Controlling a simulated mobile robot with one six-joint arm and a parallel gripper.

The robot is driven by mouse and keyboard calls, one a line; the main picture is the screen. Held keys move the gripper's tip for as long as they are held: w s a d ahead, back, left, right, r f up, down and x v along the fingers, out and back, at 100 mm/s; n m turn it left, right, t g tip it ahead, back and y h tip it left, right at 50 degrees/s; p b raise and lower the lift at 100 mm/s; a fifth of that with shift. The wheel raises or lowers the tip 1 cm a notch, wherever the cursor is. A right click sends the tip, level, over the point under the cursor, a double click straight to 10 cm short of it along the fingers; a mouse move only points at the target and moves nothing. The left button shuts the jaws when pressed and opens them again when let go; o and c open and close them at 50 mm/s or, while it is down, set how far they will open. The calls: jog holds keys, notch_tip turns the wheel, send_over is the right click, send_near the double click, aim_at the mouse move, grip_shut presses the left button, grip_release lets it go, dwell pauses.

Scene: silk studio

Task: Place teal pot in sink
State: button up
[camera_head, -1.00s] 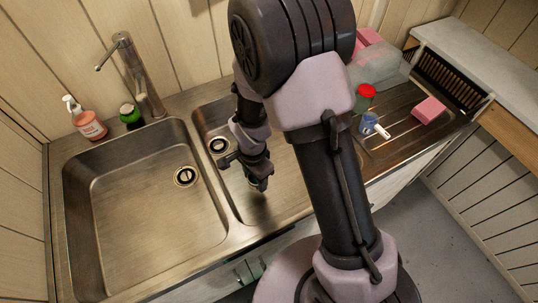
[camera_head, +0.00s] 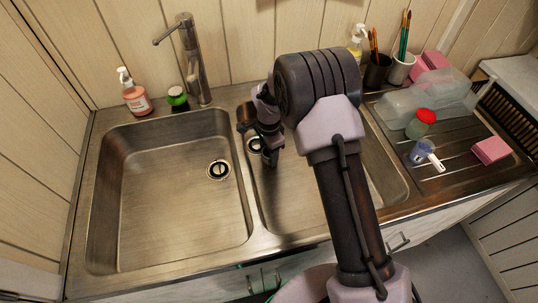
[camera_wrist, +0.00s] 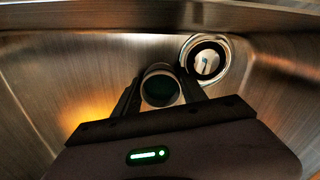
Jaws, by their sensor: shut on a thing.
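The stainless sink has a left basin (camera_head: 165,195) and a right basin (camera_head: 300,190), partly hidden by my arm. My gripper (camera_head: 270,158) is low over the right basin, close to its drain (camera_head: 255,145). In the wrist view my gripper (camera_wrist: 160,95) is shut on a small round pot (camera_wrist: 160,75), whose open end shows a light rim and a dark teal inside. The drain (camera_wrist: 205,58) is right beside the pot there. The pot does not show clearly in the head view, and I cannot tell whether it touches the basin floor.
A faucet (camera_head: 192,60), a soap bottle (camera_head: 135,95) and a green item (camera_head: 177,98) stand behind the left basin. A red-lidded jar (camera_head: 421,124), a blue and white item (camera_head: 426,154) and a pink sponge (camera_head: 492,150) lie on the drainboard. The left basin is empty.

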jog(key=shift+r, duration=0.1)
jog(key=o, duration=1.4)
